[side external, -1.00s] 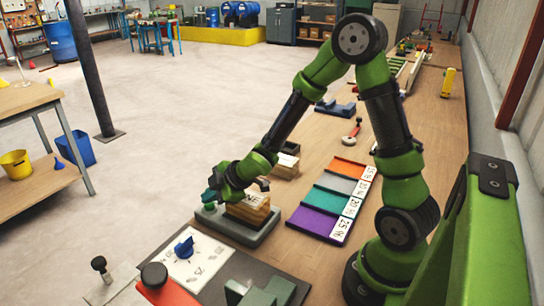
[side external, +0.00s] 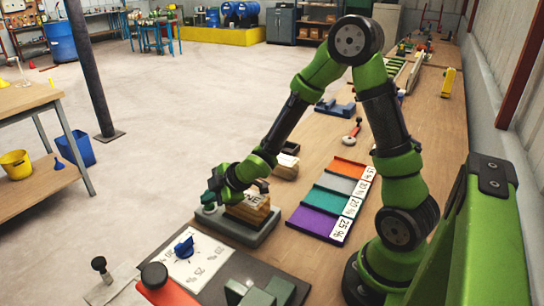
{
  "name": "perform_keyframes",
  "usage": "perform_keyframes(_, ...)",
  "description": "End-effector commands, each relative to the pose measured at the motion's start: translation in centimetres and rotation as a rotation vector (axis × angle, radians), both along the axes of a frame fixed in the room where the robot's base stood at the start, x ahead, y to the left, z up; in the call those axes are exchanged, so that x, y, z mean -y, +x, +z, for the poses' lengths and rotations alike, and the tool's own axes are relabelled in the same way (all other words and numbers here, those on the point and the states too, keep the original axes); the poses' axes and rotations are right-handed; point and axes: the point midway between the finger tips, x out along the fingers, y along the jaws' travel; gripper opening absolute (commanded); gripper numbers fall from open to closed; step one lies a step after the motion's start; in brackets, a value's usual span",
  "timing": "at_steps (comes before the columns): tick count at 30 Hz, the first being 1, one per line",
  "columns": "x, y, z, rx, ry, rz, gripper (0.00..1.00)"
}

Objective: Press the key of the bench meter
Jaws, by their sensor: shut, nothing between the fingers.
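The bench meter appears to be the low grey base (side external: 262,236) near the bench's front-left edge. A wooden block (side external: 248,217) with a marked white top sits on it. A small round pale-green key (side external: 209,209) is at the base's left end. My gripper (side external: 208,199) is shut and empty, pointing down right over this key. Whether the fingertips touch the key or stand just above it, I cannot tell. My wrist hides part of the block's top.
A dark panel with a blue knob (side external: 184,247) on a white dial and a red part with a black knob (side external: 155,277) lies in front. Coloured trays with percent labels (side external: 318,222) stand to the right. Another small wooden block (side external: 286,168) stands behind the base.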

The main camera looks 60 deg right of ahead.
Motion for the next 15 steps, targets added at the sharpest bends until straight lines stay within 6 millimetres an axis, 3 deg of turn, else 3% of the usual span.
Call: perform_keyframes(15, 0.47, -0.49, -1.39, -0.022, 0.0, -0.01, 0.0)
